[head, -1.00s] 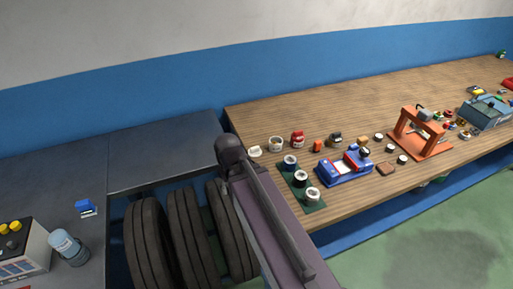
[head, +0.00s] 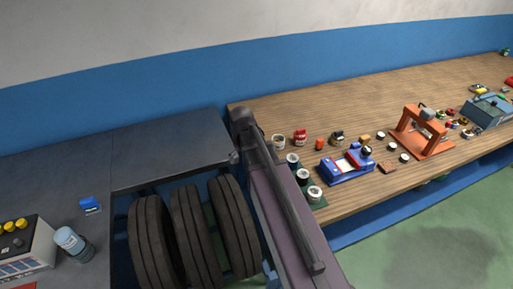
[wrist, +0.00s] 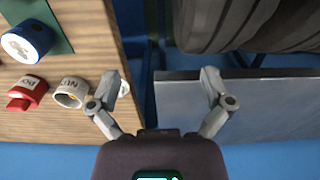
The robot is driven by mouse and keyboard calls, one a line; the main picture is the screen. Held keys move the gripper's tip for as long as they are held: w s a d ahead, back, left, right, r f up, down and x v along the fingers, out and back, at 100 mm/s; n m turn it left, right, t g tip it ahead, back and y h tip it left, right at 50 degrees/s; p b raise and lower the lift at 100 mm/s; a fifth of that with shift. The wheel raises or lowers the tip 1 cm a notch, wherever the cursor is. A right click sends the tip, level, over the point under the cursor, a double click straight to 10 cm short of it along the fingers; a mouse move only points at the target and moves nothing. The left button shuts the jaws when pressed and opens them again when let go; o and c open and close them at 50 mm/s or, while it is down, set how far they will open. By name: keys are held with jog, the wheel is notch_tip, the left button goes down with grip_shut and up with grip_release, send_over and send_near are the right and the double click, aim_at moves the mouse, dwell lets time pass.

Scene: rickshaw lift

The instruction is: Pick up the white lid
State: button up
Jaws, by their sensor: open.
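My gripper (wrist: 164,82) is open and empty in the wrist view, its two fingers spread over the gap between the wooden bench and the dark table. A small white round thing (wrist: 125,88), likely the white lid, lies at the wooden bench's edge, partly hidden by the left finger. I cannot tell whether the finger touches it. In the head view my arm covers that spot, so the white thing is hidden there.
Beside it stand a white cup (wrist: 70,92) and a red container (wrist: 27,92). The wooden bench (head: 300,105) also holds a blue device (head: 347,167) and an orange frame (head: 422,130). Dark tyres (head: 190,230) stand below the dark table (head: 170,150).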

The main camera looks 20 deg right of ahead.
jog(key=w+d+r+p, duration=0.2)
jog(key=w+d, duration=0.8)
jog(key=w, duration=0.4)
jog(key=shift+w+d+r, duration=0.2)
jog(key=shift+d+r, duration=0.1)
jog(key=shift+d, duration=0.1)
notch_tip(320, 180, down, 8)
jog(key=b, duration=0.7)
jog(key=shift+r, duration=0.15)
jog(key=shift+f+b, duration=0.5)
jog(key=shift+b, duration=0.25)
jog(key=f+b, duration=0.3)
jog(key=shift+w+d+f, duration=0.1)
jog(key=shift+d+f, duration=0.1)
jog(key=shift+d, duration=0.1)
jog(key=shift+a+f+b, duration=0.1)
jog(key=shift+f+b, duration=0.8)
jog(key=shift+b, duration=0.2)
jog(key=shift+c, duration=0.2)
